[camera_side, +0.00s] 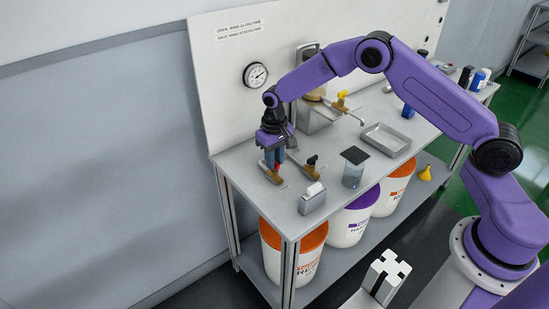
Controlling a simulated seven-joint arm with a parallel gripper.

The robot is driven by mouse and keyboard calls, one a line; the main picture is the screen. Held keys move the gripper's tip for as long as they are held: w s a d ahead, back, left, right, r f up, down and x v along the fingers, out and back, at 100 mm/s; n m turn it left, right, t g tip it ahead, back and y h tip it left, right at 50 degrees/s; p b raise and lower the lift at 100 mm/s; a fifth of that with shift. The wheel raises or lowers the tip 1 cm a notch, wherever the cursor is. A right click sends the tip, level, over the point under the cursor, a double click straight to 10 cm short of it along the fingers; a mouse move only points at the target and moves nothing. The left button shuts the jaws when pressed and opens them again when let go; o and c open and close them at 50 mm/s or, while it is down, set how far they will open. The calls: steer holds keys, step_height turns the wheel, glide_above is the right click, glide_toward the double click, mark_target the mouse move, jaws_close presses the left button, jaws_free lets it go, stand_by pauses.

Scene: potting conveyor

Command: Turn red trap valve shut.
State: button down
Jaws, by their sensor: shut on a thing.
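The red trap valve is a small brass fitting (271,176) at the left end of the bench, with a bit of its red handle (267,161) showing. My gripper (273,164) points down over it and is shut on the red handle. The fingers hide most of the handle, so I cannot tell whether it lies along or across the pipe. A sign on the white back panel (237,29) reads about an open wing along the pipe and, it seems, a shut wing across it.
A brass valve with a black handle (312,162) stands close to the right. A grey metal box (312,198) and a glass beaker (352,175) stand in front. A yellow-handled tap (342,97), a metal tray (387,139) and a round gauge (256,76) are farther off.

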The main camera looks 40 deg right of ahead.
steer(key=shift+n, duration=0.3)
steer(key=n, duration=0.8)
steer(key=shift+n, duration=0.3)
steer(key=n, duration=0.4)
steer(key=shift+n, duration=2.1)
steer(key=c, duration=1.2)
jaws_free()
